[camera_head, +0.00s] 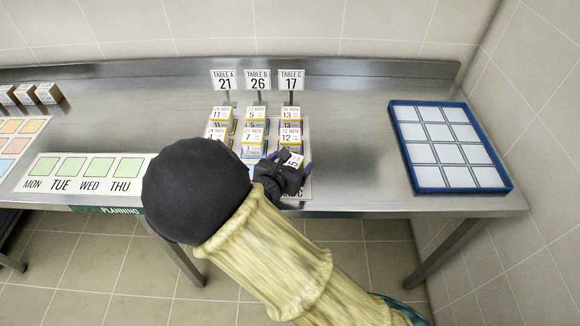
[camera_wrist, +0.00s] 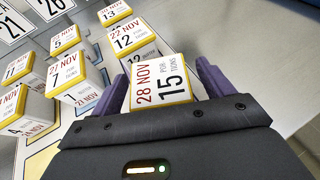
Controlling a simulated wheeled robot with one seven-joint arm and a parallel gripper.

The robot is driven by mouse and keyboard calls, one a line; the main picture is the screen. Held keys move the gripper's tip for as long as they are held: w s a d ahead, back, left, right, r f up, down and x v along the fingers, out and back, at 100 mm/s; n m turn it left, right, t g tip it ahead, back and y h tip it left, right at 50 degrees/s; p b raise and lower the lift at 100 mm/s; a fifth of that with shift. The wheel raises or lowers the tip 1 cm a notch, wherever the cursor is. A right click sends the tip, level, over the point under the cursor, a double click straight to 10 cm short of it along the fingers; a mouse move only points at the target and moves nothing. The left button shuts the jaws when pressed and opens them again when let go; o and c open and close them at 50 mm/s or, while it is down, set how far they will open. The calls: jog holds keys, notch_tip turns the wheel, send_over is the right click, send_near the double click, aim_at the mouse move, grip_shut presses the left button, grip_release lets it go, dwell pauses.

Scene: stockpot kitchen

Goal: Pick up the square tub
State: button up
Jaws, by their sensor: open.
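Several square tubs with white date labels and yellow rims stand in columns on the steel counter. The nearest right one, marked 28 NOV 15 in the wrist view (camera_wrist: 160,82), also shows in the head view (camera_head: 295,159). My gripper (camera_head: 290,168) is at this tub, its purple fingers open on either side of the tub's top in the wrist view. Whether the fingers touch it I cannot tell. The gripper body hides the tub's lower part.
Signs for Table A (camera_head: 224,81), Table B (camera_head: 257,80) and Table C (camera_head: 291,80) stand behind the tubs. A blue-edged gridded tray (camera_head: 408,162) lies at right. A weekday planning board (camera_head: 80,173) lies at left, with small boxes (camera_head: 48,93) beyond. Bare counter separates tubs and tray.

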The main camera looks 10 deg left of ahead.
aim_at(290, 161)
dwell(0.4)
jog(key=c, duration=1.1)
jog(key=shift+c, duration=0.2)
notch_tip(290, 161, up, 10)
jog(key=shift+r+p, duration=0.1)
jog(key=shift+p, duration=0.55)
